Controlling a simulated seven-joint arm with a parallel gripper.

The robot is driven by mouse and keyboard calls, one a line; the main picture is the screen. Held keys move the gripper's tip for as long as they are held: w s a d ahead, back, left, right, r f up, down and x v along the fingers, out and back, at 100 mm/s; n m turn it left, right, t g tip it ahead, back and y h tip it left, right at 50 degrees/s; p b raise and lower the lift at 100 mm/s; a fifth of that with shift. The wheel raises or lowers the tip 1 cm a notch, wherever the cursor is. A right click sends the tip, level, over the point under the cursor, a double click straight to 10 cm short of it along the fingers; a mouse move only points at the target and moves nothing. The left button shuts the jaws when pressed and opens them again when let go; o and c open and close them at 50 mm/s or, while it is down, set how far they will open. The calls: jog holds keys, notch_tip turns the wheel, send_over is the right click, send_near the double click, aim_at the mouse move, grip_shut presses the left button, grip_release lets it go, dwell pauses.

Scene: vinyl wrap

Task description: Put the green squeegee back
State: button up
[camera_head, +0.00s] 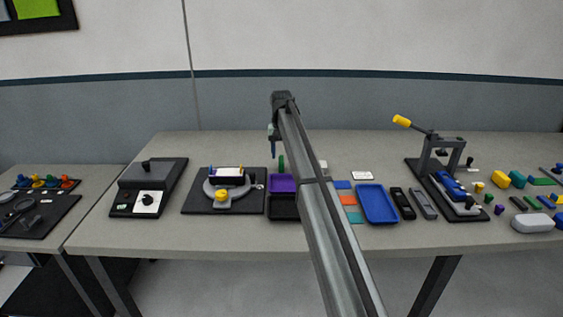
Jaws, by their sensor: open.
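A small upright green piece (281,162) stands at the back edge of the purple tray (283,183). It looks like the green squeegee, but it is too small to be sure. My gripper (274,154) points down just above and to the left of this green piece. It is open, with nothing visible between its fingers. My arm hides the table to the right of the purple tray. Other green pieces, a flat one (542,181) and a bar (533,202), lie at the far right.
A black tray (283,208) sits in front of the purple one. A turntable device (222,190) stands to the left, and a blue tray (377,203) to the right. A lever press with a yellow handle (402,121) rises further right. The table's back strip (220,146) is clear.

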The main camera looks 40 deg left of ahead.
aim_at(282, 159)
notch_tip(282, 159, up, 7)
dwell(0.3)
jog(key=shift+d+f, duration=0.1)
